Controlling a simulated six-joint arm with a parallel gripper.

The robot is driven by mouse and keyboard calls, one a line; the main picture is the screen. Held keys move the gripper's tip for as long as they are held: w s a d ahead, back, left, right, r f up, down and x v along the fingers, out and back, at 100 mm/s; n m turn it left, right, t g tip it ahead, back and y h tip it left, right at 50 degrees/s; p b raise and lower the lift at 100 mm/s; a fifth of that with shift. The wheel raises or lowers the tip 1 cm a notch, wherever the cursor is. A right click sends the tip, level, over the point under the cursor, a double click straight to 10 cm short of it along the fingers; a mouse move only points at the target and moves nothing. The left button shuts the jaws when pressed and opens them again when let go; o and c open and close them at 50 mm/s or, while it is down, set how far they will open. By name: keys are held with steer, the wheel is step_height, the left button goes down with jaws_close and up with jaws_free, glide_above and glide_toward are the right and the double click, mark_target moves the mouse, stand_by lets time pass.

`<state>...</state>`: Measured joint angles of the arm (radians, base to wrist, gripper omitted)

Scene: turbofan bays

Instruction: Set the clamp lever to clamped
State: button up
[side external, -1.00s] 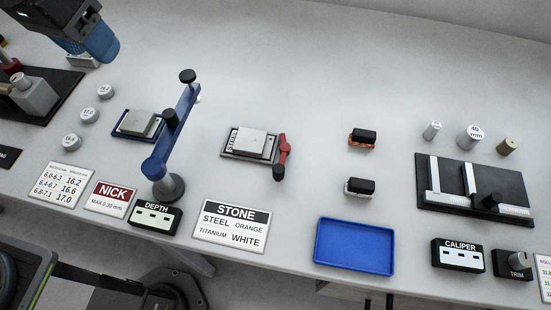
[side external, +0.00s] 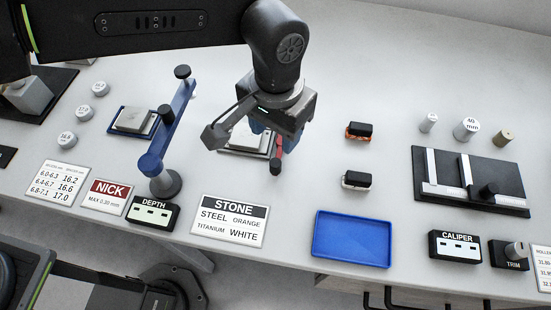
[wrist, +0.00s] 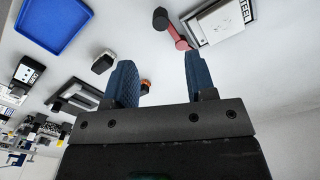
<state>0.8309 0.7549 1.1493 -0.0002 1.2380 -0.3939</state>
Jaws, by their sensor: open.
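The clamp lever is a red arm with a black knob (side external: 275,168) at its near end, at the right side of the plate fixture (side external: 228,150) marked STEEL. In the wrist view the red lever (wrist: 178,36) and the STEEL fixture (wrist: 206,38) are at the top, beyond the fingertips. My gripper (side external: 266,134) has blue fingers and is over the fixture's right side, hiding the lever's far end in the side view. In the wrist view my gripper (wrist: 158,62) is open, with nothing between the fingers. I cannot tell whether the fingers touch the lever.
A blue depth gauge arm (side external: 170,135) stands left of the fixture. Two small black-topped blocks, one orange (side external: 358,131) and one white (side external: 355,181), lie to the right. A blue tray (side external: 352,239) and the STONE card (side external: 229,221) are nearer the front edge.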

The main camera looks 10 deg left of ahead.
mark_target(275, 163)
step_height(275, 163, down, 11)
steer(key=shift+r, duration=0.15)
steer(key=shift+c, duration=0.4)
jaws_close()
stand_by(0.3)
